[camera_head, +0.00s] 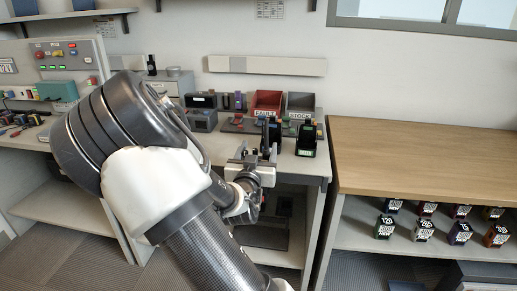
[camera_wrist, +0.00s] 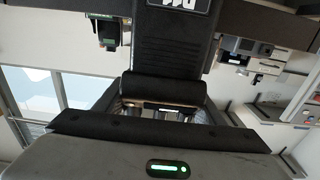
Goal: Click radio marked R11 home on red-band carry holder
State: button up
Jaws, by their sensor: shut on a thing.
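My gripper (camera_head: 268,153) is shut on a dark radio (camera_wrist: 175,45) above the front edge of the workbench. In the wrist view the radio fills the top middle, with a white label partly cut off at the top edge, so its full mark is not readable. In the head view it is a small dark upright shape, partly hidden by the gripper. I cannot tell for sure which is the red-band one.
On the bench (camera_head: 316,168) stand a red FAULT bin (camera_head: 267,102), a grey STOCK bin (camera_head: 300,103) and a black unit with a green label (camera_head: 306,141). A wooden countertop (camera_head: 420,155) at right is bare above the shelf. A control panel (camera_head: 67,60) stands at left.

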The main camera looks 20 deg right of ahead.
jog(key=shift+f, duration=1.1)
jog(key=o, duration=1.9)
jog(key=shift+p+v, duration=5.5)
jog(key=shift+v, duration=3.25)
